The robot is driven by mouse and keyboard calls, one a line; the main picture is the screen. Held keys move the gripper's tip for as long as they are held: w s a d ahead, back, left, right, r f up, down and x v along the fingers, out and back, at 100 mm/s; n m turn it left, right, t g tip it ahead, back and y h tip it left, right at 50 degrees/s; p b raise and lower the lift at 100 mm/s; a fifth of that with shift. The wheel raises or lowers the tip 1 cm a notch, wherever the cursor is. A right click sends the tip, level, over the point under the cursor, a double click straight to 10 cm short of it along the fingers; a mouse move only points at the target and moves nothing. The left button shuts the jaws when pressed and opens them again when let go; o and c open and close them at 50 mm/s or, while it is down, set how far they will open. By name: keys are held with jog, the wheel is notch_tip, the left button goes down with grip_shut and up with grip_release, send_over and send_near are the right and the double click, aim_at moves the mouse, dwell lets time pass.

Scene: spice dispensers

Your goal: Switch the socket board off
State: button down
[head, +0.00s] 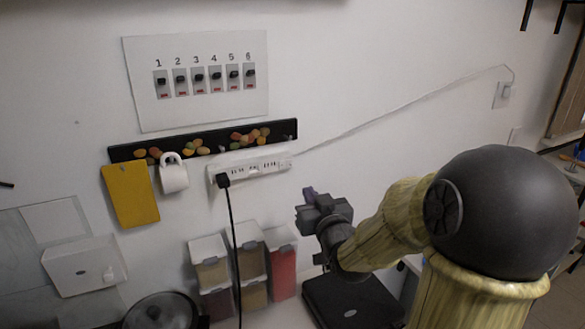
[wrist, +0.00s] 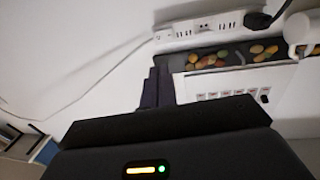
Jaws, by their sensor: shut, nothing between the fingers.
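The socket board (head: 262,167) is a white strip on the wall under a dark rack, and it also shows in the wrist view (wrist: 204,29). A black plug (head: 223,181) with a hanging cord sits in its left end in the head view. A white cable runs from its right end to a wall outlet. The board's switch is too small to make out, so its position is unclear. My gripper (head: 309,194) is shut and empty, to the right of and below the board's right end, apparently apart from it. Its dark fingers show in the wrist view (wrist: 158,87).
A panel of numbered switches (head: 205,106) is above the rack (head: 219,148). A white mug (head: 174,178) and a yellow board (head: 130,196) hang left of the socket board. Spice dispensers (head: 283,270) are below. Bare wall lies right of the board.

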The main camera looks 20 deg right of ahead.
aim_at(289, 164)
jog(key=shift+w, duration=0.1)
jog(key=w+p, duration=0.1)
jog(key=w, duration=0.3)
jog(key=w+p, duration=0.2)
jog(key=w, duration=0.2)
jog(key=w+p, duration=0.2)
jog(key=w, duration=0.2)
jog(key=shift+w+d+r, duration=0.1)
jog(key=shift+w+d, duration=0.2)
jog(key=shift+w, duration=0.6)
